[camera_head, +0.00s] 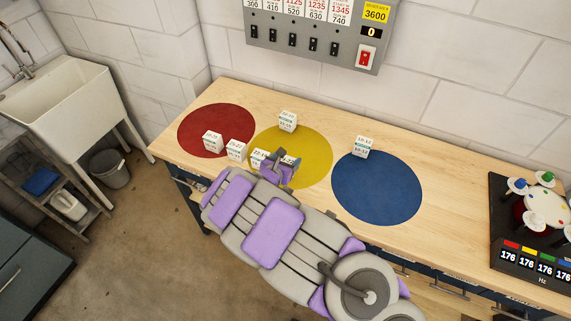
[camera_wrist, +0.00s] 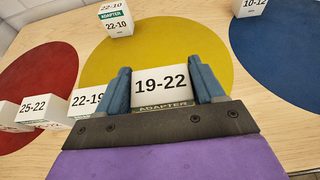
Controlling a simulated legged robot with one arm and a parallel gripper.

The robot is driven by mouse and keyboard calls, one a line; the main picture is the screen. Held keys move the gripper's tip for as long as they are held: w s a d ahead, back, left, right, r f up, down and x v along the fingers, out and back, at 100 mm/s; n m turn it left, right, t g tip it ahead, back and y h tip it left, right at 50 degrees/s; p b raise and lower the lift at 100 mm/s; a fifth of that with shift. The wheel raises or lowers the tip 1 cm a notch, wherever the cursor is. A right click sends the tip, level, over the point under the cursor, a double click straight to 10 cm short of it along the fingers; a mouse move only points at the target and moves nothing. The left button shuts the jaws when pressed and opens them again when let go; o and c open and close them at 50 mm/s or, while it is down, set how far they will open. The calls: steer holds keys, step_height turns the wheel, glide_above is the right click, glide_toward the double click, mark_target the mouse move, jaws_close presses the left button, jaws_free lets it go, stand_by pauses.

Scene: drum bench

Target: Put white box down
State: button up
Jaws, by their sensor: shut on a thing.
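My gripper (camera_wrist: 165,88) is shut on a white box labelled 19-22 (camera_wrist: 161,86), with one blue finger on each side of it. In the head view my gripper (camera_head: 281,167) is over the front part of the yellow circle (camera_head: 313,150). My arm and fingers hide most of the held box there. I cannot tell whether its underside touches the bench. A white box labelled 22-19 (camera_wrist: 87,101) stands just left of my gripper, near the yellow circle's left edge. Another, labelled 22-10 (camera_wrist: 116,20), stands at the back of the yellow circle.
A box labelled 25-22 (camera_wrist: 42,108) stands between the red and yellow circles, and another box (camera_head: 213,141) on the red circle (camera_head: 194,118). A box labelled 10-12 (camera_head: 361,147) stands at the blue circle's (camera_head: 377,195) back edge. Yellow is clear behind my gripper.

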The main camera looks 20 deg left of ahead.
steer(key=shift+w+d+r, duration=0.15)
steer(key=shift+w+d, duration=0.25)
steer(key=shift+w, duration=0.25)
step_height(320, 180, down, 4)
steer(key=shift+a+r+b, duration=0.15)
steer(key=shift+r+b, duration=0.05)
steer(key=shift+b, duration=0.25)
steer(key=shift+a+f, duration=0.1)
steer(key=shift+a, duration=0.25)
steer(key=o, duration=1.1)
steer(key=shift+d, duration=0.3)
